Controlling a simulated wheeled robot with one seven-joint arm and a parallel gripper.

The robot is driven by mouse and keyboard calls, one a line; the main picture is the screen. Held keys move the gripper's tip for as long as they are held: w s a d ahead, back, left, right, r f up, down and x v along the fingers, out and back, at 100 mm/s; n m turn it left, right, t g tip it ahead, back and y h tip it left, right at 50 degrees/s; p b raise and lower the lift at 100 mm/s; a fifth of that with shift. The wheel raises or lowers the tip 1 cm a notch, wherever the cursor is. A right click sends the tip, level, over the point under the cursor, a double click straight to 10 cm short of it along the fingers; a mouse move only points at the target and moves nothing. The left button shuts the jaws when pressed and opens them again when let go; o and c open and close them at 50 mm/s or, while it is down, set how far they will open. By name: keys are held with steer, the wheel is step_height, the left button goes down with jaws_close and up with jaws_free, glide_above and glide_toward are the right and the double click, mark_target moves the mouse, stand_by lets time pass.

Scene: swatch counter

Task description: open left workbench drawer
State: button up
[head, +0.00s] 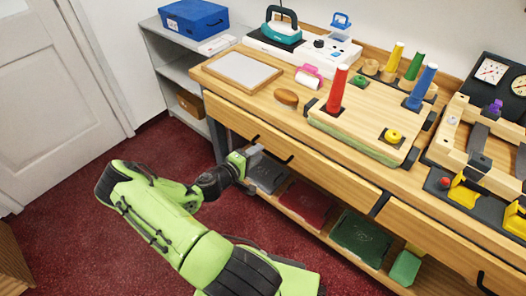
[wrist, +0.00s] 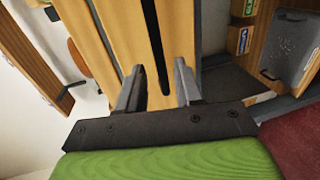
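The left workbench drawer (head: 325,165) has a long pale wood front under the bench top and looks shut. Its dark bar handle (head: 272,149) is partly hidden behind my gripper (head: 254,155). My gripper is at the handle, in front of the left half of the drawer. In the wrist view, my gripper (wrist: 160,88) has its two grey fingers apart with nothing clamped between them. The black handle (wrist: 154,45) runs between the fingers in the picture, against the wood drawer front (wrist: 118,30). I cannot tell whether the fingers touch it.
A second drawer (head: 440,245) is to the right. The bench top (head: 225,87) carries a board with colored pegs and tools. A grey shelf unit (head: 180,70) stands at left; red carpet is clear.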

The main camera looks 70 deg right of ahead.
steer(key=x, duration=0.4)
steer(key=shift+s+d, duration=0.1)
steer(key=shift+f, duration=0.1)
jaws_close()
